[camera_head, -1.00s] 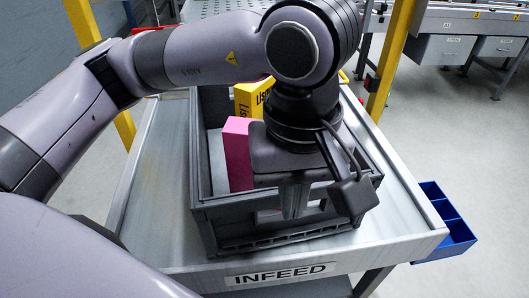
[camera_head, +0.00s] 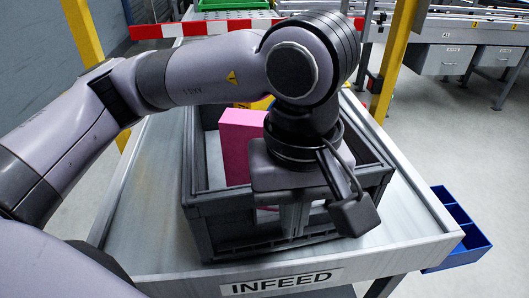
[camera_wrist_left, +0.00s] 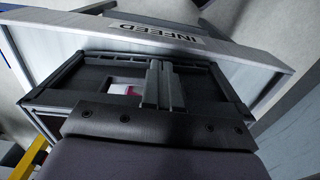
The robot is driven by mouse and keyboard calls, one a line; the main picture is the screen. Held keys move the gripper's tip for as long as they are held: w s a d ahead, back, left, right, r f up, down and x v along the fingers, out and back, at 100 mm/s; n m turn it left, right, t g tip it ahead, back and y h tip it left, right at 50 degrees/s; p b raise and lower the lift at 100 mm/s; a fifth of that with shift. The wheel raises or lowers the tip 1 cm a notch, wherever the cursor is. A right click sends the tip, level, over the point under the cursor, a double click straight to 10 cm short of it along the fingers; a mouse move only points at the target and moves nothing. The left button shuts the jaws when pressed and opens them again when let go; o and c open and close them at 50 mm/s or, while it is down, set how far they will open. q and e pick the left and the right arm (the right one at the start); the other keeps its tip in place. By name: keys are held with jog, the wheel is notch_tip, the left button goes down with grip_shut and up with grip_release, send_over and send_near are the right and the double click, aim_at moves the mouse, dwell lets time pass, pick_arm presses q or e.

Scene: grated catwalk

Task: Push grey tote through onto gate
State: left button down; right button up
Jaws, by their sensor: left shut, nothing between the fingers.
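The grey tote (camera_head: 225,240) sits on the metal infeed table, slightly turned, open side up. A pink box (camera_head: 240,150) stands in it, and a yellow box behind that is mostly hidden by my arm. My left gripper (camera_head: 292,222) points down at the tote's near side; its fingers are shut and empty. In the left wrist view, the shut fingers (camera_wrist_left: 161,72) overlap the tote (camera_wrist_left: 95,62); I cannot tell whether they touch its wall. A red-and-white striped bar (camera_head: 200,28) spans the far end between yellow posts, partly hidden by my arm. My right gripper is out of view.
The table (camera_head: 150,205) has raised side edges and an INFEED label (camera_head: 282,282) on its front. Bare surface shows left and right of the tote. A blue bin (camera_head: 458,228) hangs at the right corner. A yellow post (camera_head: 393,65) stands at the far right.

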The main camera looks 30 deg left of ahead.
pick_arm(q)
jog(key=w+a+p, duration=0.2)
jog(key=w+a, duration=0.6)
jog(key=w, duration=0.4)
jog(key=w+a+p, duration=0.3)
jog(key=w+a, duration=0.6)
jog(key=w, duration=0.4)
jog(key=shift+w+a, duration=0.15)
jog(key=shift+w, duration=0.15)
dwell(0.9)
jog(key=shift+s+d, duration=0.5)
jog(key=shift+s, duration=0.25)
jog(key=shift+s+d, duration=0.5)
jog(key=shift+s, duration=0.2)
jog(key=shift+r+p, duration=0.1)
jog(key=shift+p, duration=0.2)
